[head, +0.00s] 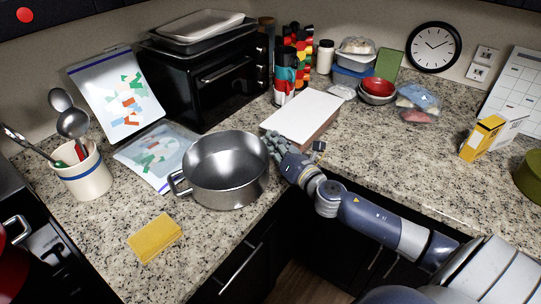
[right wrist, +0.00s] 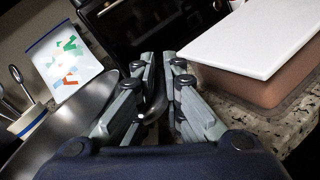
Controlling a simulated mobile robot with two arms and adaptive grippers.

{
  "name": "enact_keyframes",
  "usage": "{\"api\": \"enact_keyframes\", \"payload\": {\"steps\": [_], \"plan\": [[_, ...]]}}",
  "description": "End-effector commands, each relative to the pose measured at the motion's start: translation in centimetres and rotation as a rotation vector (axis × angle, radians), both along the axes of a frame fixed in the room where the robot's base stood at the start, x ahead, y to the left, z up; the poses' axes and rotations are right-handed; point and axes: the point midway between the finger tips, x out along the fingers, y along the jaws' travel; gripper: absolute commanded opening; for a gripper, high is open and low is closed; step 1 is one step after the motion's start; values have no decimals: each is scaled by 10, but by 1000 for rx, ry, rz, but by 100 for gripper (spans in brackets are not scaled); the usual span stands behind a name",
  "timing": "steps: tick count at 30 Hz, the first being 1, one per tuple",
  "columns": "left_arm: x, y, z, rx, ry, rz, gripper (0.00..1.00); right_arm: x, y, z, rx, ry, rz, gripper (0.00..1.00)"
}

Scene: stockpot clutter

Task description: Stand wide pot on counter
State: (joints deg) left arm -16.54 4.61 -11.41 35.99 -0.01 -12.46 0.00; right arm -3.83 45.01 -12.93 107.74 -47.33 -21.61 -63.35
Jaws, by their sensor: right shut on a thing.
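The wide pot (head: 222,185) is a grey metal pot, upright and empty, at the counter's front edge near the inner corner. It looks level; I cannot tell for sure whether its whole base touches the counter (head: 95,225). One loop handle shows on its left side. My right gripper (head: 270,143) is at the pot's right side, shut on its other handle, which the fingers mostly hide. In the right wrist view the fingers (right wrist: 158,75) close around a dark handle piece, with the pot's wall (right wrist: 65,125) to the left. My left gripper is not in view.
A box with a white lid (head: 303,112) stands just right of the pot. Plastic bags (head: 160,150), a utensil crock (head: 85,175) and a yellow sponge (head: 155,238) lie around its left. A black toaster oven (head: 210,80) is behind. Counter at front left is partly free.

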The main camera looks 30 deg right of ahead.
Motion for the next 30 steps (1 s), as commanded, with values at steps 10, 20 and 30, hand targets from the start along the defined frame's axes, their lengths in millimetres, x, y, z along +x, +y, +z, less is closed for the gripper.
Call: {"api": "enact_keyframes", "payload": {"steps": [10,20,30], "plan": [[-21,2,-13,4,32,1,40,0,1,-35,4,-2,1,0],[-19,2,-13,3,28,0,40,-1,1,-38,-5,5,4,28],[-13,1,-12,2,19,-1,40,0,1,-37,-1,2,2,28]]}}
